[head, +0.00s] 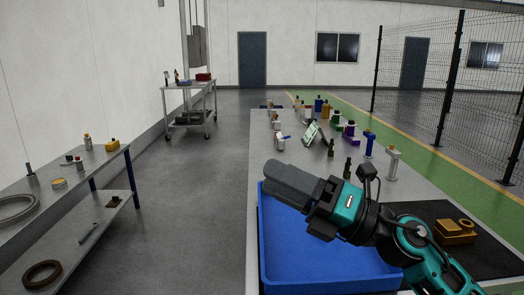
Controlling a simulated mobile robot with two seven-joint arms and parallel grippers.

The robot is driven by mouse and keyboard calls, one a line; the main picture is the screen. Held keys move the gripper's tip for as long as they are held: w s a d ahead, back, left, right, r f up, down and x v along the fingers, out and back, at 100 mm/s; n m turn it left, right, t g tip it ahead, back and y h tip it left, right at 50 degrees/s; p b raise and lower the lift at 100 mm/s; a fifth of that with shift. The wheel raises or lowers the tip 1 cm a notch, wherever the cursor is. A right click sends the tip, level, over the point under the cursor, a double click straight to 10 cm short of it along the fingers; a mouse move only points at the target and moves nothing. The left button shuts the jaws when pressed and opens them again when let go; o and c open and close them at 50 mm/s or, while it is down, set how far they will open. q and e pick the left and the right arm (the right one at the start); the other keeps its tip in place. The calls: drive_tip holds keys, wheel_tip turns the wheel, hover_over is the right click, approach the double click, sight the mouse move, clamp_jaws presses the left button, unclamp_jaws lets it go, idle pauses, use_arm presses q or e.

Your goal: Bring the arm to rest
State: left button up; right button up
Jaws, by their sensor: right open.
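My right arm comes in from the lower right, teal and black, and reaches left over the table. Its right gripper (275,180) has thick dark grey fingers pointing left, above the far left part of a blue tray (262,240). The fingers overlap in this view, so the gap between them is hard to see; nothing shows held in them. The gripper hides part of the tray's far rim. The visible tray floor is empty. My left gripper is not in view.
The long grey table (262,135) carries several bottles and small parts, a tilted tablet-like device (310,133) and a dark mat (490,255) with a brass-coloured part (455,231). A shelf bench (100,165) stands left, a cart (190,105) behind. The aisle floor between is clear.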

drive_tip(key=w+d+f+m+t+h, duration=0.1)
drive_tip(key=d+f+m+t+h, duration=0.45)
drive_tip(key=m, duration=0.85)
drive_tip(key=w+d+f+m+t+h, duration=0.1)
drive_tip(key=d+f+m+t+h, duration=0.2)
drive_tip(key=d+m+t+h, duration=0.7)
drive_tip(key=s+d+f+m+g+h, duration=0.2)
drive_tip(key=s+f+m+g+h, duration=0.1)
drive_tip(key=f+m+g+h, duration=0.5)
drive_tip(key=s+f+m+g+y, duration=0.25)
drive_tip(key=s+f+g, duration=0.35)
drive_tip(key=s+f, duration=0.4)
drive_tip(key=s+f+m+g+y, duration=0.1)
drive_tip(key=s+f+m+g, duration=0.2)
drive_tip(key=s+f+g, duration=0.7)
drive_tip(key=w+a+f+t+y+p, duration=0.1)
drive_tip(key=w+f+t, duration=0.3)
drive_tip(key=t, duration=0.8)
drive_tip(key=shift+w+a+f+y+p, duration=0.2)
drive_tip(key=shift+w+a+y+p, duration=0.1)
drive_tip(key=shift+w+a+p, duration=0.45)
drive_tip(key=shift+s, duration=0.15)
